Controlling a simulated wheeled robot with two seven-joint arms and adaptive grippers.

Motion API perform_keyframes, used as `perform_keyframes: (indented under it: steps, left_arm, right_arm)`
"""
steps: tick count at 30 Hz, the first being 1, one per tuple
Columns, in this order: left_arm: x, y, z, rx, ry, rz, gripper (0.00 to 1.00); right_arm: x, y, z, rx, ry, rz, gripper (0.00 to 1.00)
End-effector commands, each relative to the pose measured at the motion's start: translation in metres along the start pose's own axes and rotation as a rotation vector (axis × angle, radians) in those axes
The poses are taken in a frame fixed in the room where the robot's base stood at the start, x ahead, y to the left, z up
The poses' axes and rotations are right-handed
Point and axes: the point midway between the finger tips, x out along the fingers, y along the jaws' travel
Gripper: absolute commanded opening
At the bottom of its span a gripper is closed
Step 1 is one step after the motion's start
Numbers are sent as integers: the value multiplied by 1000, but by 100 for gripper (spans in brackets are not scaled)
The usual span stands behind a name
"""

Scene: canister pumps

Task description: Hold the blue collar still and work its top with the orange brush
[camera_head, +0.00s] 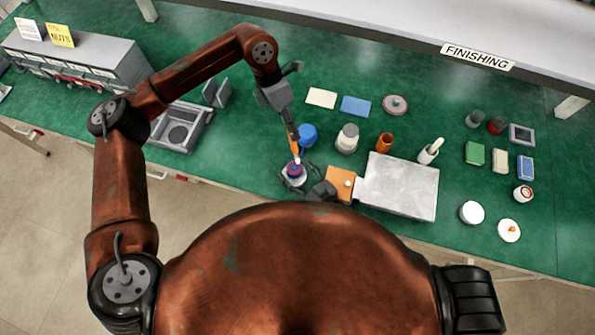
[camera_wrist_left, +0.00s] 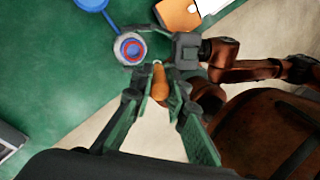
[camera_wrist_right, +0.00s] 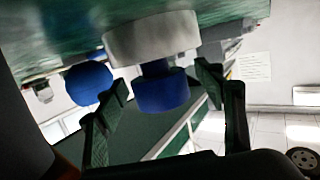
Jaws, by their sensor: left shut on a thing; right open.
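The blue collar (camera_head: 293,169) sits on a pale round canister (camera_head: 294,180) near the bench's front edge, with a red ring inside its top. In the right wrist view, which looks upside down, the collar (camera_wrist_right: 161,93) is between the fingers of my right gripper (camera_head: 316,191). That gripper is open, with a gap visible at the collar's sides. My left gripper (camera_head: 289,115) is shut on the orange brush (camera_head: 292,133) above the canister, brush pointing down. In the left wrist view the brush's tip is beside the collar (camera_wrist_left: 130,48); contact cannot be told.
A blue rounded object (camera_head: 307,133) stands just behind the canister. An orange block (camera_head: 341,183) and a grey plate-topped box (camera_head: 400,188) are close on the right. A white jar (camera_head: 347,138) and orange cylinder (camera_head: 384,142) stand behind. A grey tray (camera_head: 181,127) lies left; green bench between is clear.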

Motion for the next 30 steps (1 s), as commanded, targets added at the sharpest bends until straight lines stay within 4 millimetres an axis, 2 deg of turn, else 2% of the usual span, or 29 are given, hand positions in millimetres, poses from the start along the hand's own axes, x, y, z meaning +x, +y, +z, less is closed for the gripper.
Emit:
perform_keyframes:
  steps: [5,24,30]
  left_arm:
    - [0,0,0,0,0,0,0]
    - [0,0,0,0,0,0,0]
    - [0,0,0,0,0,0,0]
  right_arm:
    - [0,0,0,0,0,0,62]
    - [0,0,0,0,0,0,18]
    - [0,0,0,0,0,0,18]
